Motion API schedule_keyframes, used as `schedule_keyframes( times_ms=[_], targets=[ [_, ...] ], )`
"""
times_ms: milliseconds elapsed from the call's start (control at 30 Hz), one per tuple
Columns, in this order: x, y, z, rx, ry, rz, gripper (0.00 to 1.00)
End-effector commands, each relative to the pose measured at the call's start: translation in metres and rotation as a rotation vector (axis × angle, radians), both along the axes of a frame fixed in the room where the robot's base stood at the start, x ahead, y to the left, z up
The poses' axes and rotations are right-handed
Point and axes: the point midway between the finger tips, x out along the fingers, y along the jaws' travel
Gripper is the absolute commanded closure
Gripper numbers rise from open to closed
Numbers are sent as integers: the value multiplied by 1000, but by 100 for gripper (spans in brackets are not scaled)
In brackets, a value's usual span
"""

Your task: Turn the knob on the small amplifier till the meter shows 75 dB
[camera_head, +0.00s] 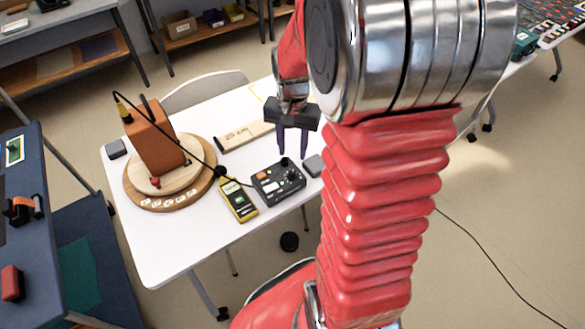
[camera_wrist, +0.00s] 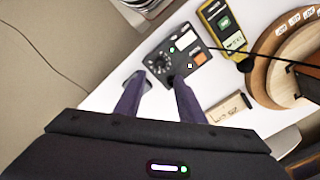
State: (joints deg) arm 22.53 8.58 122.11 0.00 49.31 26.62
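The small amplifier (camera_head: 266,186) is a black box on the white table, with an orange patch, a white display and several small controls. Its round black knob (camera_wrist: 158,65) sits within a ring of pale marks in the wrist view. The yellow handheld meter (camera_head: 240,203) lies beside the amplifier; its green screen (camera_wrist: 224,23) shows in the wrist view, but its figures are too small to read. My gripper (camera_head: 292,156) points down by the amplifier's far edge, its dark fingers apart and empty. In the wrist view the fingertips (camera_wrist: 158,80) appear just short of the knob.
A labelled wooden block (camera_head: 245,136) and a small dark block (camera_head: 314,165) flank the amplifier. The table's front left is clear.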

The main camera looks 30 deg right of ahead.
Motion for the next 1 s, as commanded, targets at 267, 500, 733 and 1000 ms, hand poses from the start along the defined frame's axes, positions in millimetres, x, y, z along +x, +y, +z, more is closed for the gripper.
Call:
schedule_keyframes(
  times_ms=[267, 500, 733, 1000],
  targets=[
    [-1, 0, -44, 2, 4, 0, 64],
    [-1, 0, -77, 1, 3, 0, 64],
    [0, 0, -93, 0, 0, 0, 64],
    [0, 0, -94, -1, -1, 0, 64]
  ],
)
